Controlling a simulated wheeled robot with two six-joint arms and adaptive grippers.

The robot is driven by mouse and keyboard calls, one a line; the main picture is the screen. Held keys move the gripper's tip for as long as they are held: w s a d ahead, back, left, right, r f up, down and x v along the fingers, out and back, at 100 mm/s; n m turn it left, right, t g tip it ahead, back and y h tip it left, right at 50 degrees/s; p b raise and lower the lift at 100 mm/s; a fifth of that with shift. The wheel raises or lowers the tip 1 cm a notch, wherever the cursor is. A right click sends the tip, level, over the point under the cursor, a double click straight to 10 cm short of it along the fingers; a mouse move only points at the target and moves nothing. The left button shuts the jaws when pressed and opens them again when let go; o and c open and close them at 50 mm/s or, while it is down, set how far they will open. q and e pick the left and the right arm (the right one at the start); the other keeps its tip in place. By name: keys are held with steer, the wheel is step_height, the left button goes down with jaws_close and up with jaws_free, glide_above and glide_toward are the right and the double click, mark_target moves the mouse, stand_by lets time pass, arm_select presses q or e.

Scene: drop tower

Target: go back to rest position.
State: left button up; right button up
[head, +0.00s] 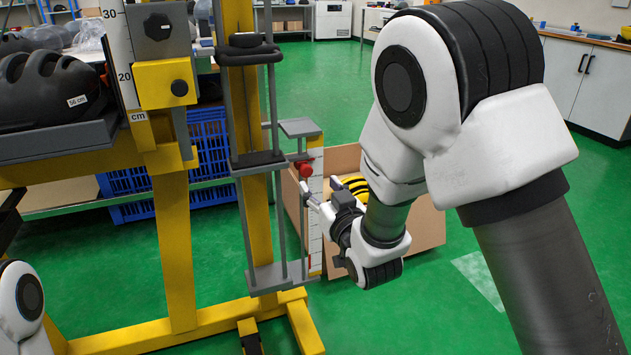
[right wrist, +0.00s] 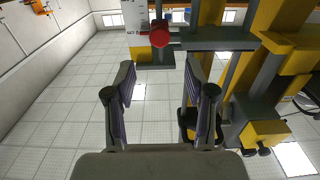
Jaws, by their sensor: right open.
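My right gripper (head: 308,192) is at the drop tower, just below a red knob (head: 306,169) on the tower's slim side frame. In the right wrist view the gripper (right wrist: 160,82) is open, with nothing between its fingers. The red knob (right wrist: 159,34) shows there beyond the fingertips, apart from them. My right arm reaches in from the right of the head view and hides part of the gripper. Only a white joint of my left arm shows at the lower left; the left gripper is out of view.
The yellow drop tower (head: 177,245) stands left of my right gripper, with a grey carriage (head: 250,55) on rods. A black helmet (head: 48,85) lies on a grey shelf at left. A cardboard box (head: 425,222) stands behind my right forearm. Green floor (head: 440,310) is open at right.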

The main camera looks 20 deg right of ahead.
stand_by(0.3)
steer(key=s+d+f+g, duration=0.1)
steer(key=s+f+g, duration=0.15)
steer(key=f, duration=0.65)
steer(key=s+d+f+m+g, duration=0.15)
steer(key=s+f, duration=0.25)
steer(key=f, duration=0.5)
steer(key=s+d+f+g, duration=0.1)
steer(key=s+f+g, duration=0.25)
steer(key=f, duration=0.55)
steer(key=s+f+g, duration=0.4)
steer(key=s, duration=0.5)
steer(key=s+f+g, duration=0.3)
steer(key=s+f, duration=0.2)
steer(key=s, duration=0.4)
steer(key=s+f+g, duration=0.4)
steer(key=s, duration=0.5)
step_height(320, 180, up, 38)
steer(key=p, duration=3.8)
steer(key=shift+w+d+f+n+h+p, duration=0.2)
steer(key=shift+d+n+h+p, duration=0.1)
steer(key=shift+d+n+p, duration=0.1)
steer(key=shift+t, duration=0.25)
